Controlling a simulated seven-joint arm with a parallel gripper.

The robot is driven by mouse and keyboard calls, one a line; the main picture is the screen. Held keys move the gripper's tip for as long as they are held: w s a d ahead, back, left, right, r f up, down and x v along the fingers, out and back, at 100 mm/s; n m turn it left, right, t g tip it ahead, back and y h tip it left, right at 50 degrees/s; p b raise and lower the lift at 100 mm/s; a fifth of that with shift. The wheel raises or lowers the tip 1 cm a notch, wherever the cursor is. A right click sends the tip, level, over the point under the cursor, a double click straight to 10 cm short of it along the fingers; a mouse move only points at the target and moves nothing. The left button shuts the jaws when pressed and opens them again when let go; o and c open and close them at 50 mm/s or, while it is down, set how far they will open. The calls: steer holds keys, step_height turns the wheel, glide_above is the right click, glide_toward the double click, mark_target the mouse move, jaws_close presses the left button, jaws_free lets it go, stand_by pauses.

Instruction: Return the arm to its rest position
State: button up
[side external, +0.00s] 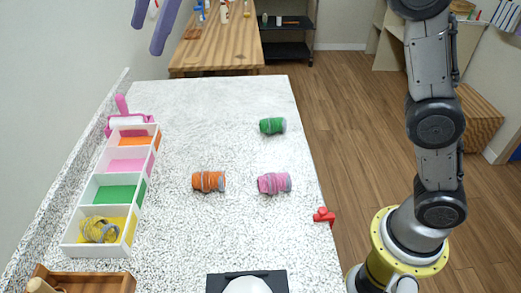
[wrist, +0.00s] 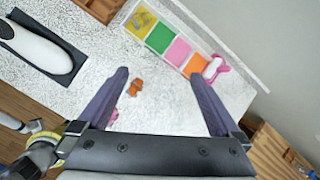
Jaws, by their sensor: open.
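My gripper (side external: 152,22) is high above the far left of the counter, with its two purple fingers at the top edge of the side view. In the wrist view my gripper (wrist: 160,76) is open, with nothing between its fingers. A green roll (side external: 272,126), an orange roll (side external: 208,181) and a pink roll (side external: 274,183) lie on the speckled counter (side external: 220,100). A yellow roll (side external: 99,230) lies in the yellow compartment of the white tray (side external: 141,215). The tray's green, pink and orange compartments are empty. In the wrist view the pink roll is partly hidden by my left finger.
A pink object (side external: 124,118) stands behind the tray. A wooden box (side external: 85,282) and a black-and-white device (side external: 247,284) sit at the near edge. A red object (side external: 324,216) is at the right edge. A wooden table (side external: 217,48) stands beyond. The middle of the counter has free room.

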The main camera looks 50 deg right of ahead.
steer(key=s+d+f+n+t+h, duration=0.25)
steer(key=s+d+n, duration=0.25)
steer(key=s+d, duration=1.25)
steer(key=s+d+f+n+h, duration=0.1)
steer(key=s+d+f+n, duration=0.2)
steer(key=s+f+n, duration=0.2)
steer(key=s+d+f+n+h, duration=0.1)
steer(key=s+d+f+n, duration=0.2)
steer(key=s+f+n, duration=0.3)
step_height(320, 180, down, 6)
steer(key=n, duration=0.4)
